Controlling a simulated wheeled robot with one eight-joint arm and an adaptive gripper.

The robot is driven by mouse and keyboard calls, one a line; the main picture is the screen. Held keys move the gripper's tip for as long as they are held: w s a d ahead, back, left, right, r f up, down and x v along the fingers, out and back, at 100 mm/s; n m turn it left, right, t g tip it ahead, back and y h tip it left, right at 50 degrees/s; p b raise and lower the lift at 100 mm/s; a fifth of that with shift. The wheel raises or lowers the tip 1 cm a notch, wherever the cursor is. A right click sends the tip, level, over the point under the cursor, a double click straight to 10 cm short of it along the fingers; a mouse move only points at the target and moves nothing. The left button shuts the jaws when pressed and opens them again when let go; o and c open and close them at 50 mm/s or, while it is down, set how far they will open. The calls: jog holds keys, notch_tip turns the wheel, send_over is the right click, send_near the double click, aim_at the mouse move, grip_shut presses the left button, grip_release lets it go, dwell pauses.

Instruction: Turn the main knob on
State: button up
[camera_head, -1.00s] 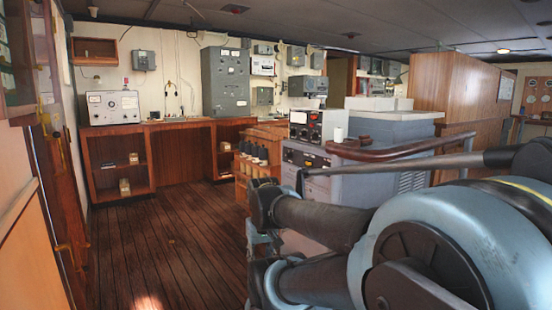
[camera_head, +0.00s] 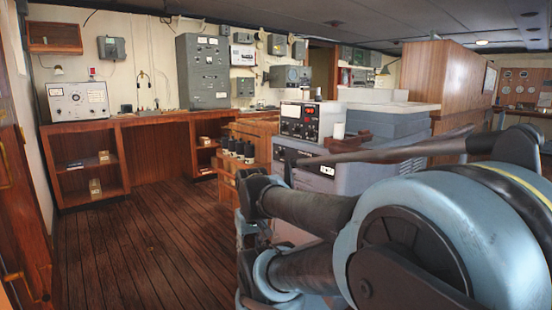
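I cannot make out which knob is the main knob. Small knobs show on a pale instrument box (camera_head: 77,101) with meters, on the wooden counter at the left. A black-fronted panel box (camera_head: 310,120) with dials and switches stands on the grey console near the centre. A tall grey cabinet (camera_head: 203,72) with meters and small controls is on the back wall. My arm fills the right foreground and covers part of the console. My gripper is not seen.
The wooden counter (camera_head: 155,116) with open shelves runs along the back left. Several dark bottles stand in a wooden rack (camera_head: 226,166) beside the console (camera_head: 318,185). The plank floor (camera_head: 140,245) at left is clear.

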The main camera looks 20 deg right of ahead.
aim_at(277, 155)
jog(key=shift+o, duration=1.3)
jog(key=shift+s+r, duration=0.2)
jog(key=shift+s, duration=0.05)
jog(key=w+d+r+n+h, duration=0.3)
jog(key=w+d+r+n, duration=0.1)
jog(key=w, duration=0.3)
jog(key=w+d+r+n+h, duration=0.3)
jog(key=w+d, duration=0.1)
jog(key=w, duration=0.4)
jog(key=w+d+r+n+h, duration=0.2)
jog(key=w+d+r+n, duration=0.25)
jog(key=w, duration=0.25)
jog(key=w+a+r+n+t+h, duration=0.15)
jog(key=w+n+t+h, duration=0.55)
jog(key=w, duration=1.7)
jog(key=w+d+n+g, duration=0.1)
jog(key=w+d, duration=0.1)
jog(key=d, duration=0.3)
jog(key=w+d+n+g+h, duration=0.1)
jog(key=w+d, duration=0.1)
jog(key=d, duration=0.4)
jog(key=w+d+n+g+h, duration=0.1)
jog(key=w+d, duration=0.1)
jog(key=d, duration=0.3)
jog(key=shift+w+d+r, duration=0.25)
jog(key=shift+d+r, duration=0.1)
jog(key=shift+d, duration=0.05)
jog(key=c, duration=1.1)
